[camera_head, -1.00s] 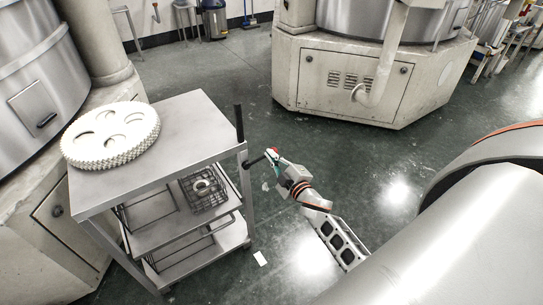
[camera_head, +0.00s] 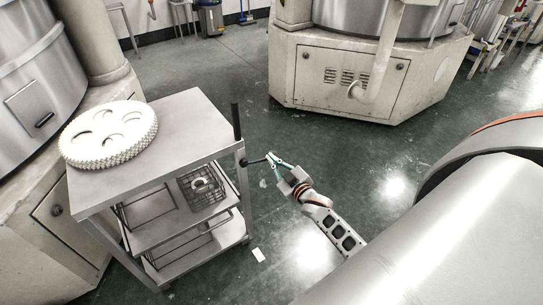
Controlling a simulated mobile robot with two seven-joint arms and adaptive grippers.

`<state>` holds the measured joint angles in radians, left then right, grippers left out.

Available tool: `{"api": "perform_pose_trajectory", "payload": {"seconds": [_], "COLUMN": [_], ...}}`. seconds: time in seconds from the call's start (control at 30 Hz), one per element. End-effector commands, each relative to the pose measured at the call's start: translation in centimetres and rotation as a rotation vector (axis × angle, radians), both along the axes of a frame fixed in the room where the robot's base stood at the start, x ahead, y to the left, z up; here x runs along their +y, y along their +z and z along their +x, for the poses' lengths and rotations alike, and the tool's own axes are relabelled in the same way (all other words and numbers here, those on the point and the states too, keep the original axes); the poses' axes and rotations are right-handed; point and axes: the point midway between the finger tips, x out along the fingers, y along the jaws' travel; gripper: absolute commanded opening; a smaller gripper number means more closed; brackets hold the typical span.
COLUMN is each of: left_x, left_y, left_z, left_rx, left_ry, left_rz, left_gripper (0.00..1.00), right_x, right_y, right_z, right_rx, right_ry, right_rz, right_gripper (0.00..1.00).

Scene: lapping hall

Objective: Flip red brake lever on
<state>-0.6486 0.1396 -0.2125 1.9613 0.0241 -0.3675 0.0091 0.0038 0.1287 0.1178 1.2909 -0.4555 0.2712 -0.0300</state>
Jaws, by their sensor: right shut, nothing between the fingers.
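A steel cart (camera_head: 180,119) stands left of centre. A black upright handle (camera_head: 236,121) rises at its right edge. A short dark bar (camera_head: 257,161) sticks out from the cart's right side toward my right gripper (camera_head: 271,157). No red lever can be made out, and I cannot tell whether this bar is the brake lever. My right gripper is shut and empty, its fingertips at the bar's outer end. I cannot tell whether they touch it. My left gripper is not in view.
A white toothed disc (camera_head: 110,133) lies on the cart top. A wire basket (camera_head: 201,188) sits on the shelf below. A large machine (camera_head: 370,75) stands at the back and another (camera_head: 40,75) at the left. Green floor (camera_head: 340,140) is clear between cart and back machine.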

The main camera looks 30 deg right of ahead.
Motion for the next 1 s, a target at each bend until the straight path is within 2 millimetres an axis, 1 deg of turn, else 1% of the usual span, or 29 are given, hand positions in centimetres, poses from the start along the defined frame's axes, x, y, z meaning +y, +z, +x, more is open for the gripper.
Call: {"api": "perform_pose_trajectory", "payload": {"seconds": [0.23, 0.5, 0.73, 1.0], "left_x": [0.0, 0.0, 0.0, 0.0], "left_y": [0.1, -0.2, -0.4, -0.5], "left_z": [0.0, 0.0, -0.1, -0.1], "left_rx": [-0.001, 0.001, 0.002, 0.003], "left_ry": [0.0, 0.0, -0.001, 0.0], "left_rz": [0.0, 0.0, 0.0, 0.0], "left_gripper": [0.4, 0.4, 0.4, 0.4], "right_x": [0.0, 0.4, 0.8, 1.0], "right_y": [-2.2, -3.9, -4.7, -5.1], "right_z": [0.0, 0.0, 0.0, 0.0], "right_rx": [0.002, 0.001, 0.0, 0.001], "right_ry": [0.001, 0.001, 0.001, 0.001], "right_rz": [0.228, 0.427, 0.531, 0.576], "right_gripper": [0.0, 0.0, 0.0, 0.0]}}
